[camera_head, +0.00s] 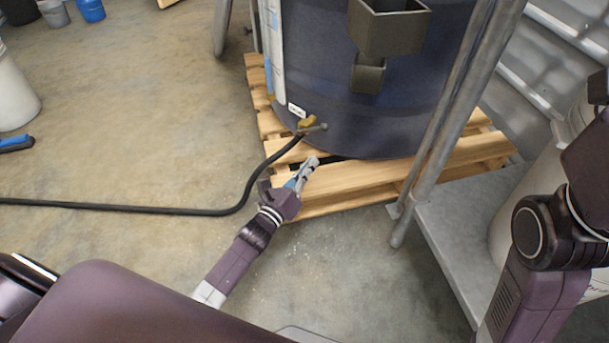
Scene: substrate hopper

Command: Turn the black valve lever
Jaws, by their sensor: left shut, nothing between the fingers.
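A small brass-yellow valve (306,121) sits low on the front of the dark blue tank (330,95), with a black hose (262,172) running from it. A short greyish-dark piece (317,128) sticks out to the right of the valve. It seems to be the lever, but it is too small to tell its exact turn. My left gripper (313,161) is shut and empty. Its fingertips are just below the valve in the picture, apart from it, in front of the pallet. My right arm shows at the right edge, but its gripper is not in view.
The tank stands on a wooden pallet (340,188). A slanting metal post (450,110) and a grey platform (460,240) with a white bucket (520,190) are to the right. The hose lies across open concrete floor at left.

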